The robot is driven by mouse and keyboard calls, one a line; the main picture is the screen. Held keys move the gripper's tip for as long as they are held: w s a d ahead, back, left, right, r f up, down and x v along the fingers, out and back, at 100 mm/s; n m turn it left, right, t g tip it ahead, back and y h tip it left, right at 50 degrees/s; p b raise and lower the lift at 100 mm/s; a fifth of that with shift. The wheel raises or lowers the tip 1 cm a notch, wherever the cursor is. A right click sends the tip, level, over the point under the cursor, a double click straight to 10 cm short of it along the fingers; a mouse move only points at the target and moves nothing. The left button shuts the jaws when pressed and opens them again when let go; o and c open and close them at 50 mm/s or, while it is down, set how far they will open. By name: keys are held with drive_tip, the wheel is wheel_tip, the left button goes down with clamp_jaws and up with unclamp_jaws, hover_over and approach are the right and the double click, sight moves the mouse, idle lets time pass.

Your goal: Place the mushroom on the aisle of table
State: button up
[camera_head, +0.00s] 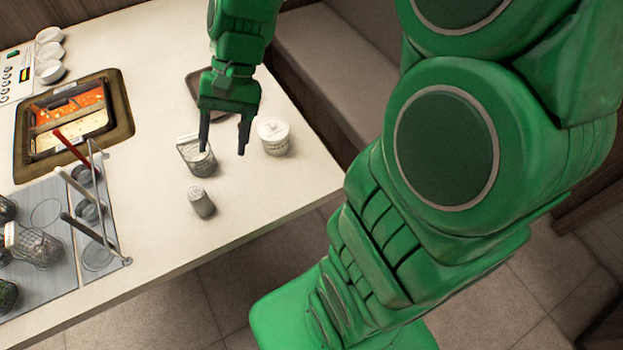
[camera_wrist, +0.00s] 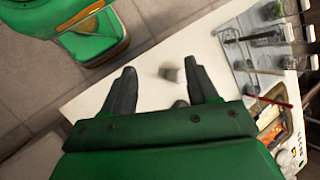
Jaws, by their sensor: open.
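I cannot pick out the mushroom with certainty. A wire basket (camera_head: 38,246) at the left holds something too dark to identify. The white table (camera_head: 150,215) has bare top between the wire baskets and the standing containers. My gripper (camera_head: 224,148) is open and empty, fingers pointing down above the table, between a glass-like container (camera_head: 190,152) and a white lidded jar (camera_head: 274,136). In the wrist view my gripper (camera_wrist: 160,66) shows both fingers apart. A small grey cylinder (camera_head: 201,203) stands near the table's front edge; a blurred grey object (camera_wrist: 168,74) shows between the fingers there.
A sauce well (camera_head: 24,150) with red and pale contents is set into the table at the left. A metal rack (camera_head: 110,245) with several wire baskets and ladles lies in front of it. White bowls (camera_head: 49,72) stand behind. A dark tray (camera_head: 193,88) is partly hidden by my arm.

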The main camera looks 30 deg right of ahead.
drive_tip(key=s+d+r+n+t+h, duration=0.1)
drive_tip(key=s+d+n+h, duration=0.2)
drive_tip(key=s, duration=1.2)
drive_tip(key=d+h, duration=0.2)
drive_tip(key=d, duration=0.2)
drive_tip(key=shift+d, duration=0.4)
drive_tip(key=shift+o, duration=0.5)
drive_tip(key=shift+s+d+t, duration=0.3)
drive_tip(key=shift+s+d, duration=0.15)
drive_tip(key=shift+s, duration=0.1)
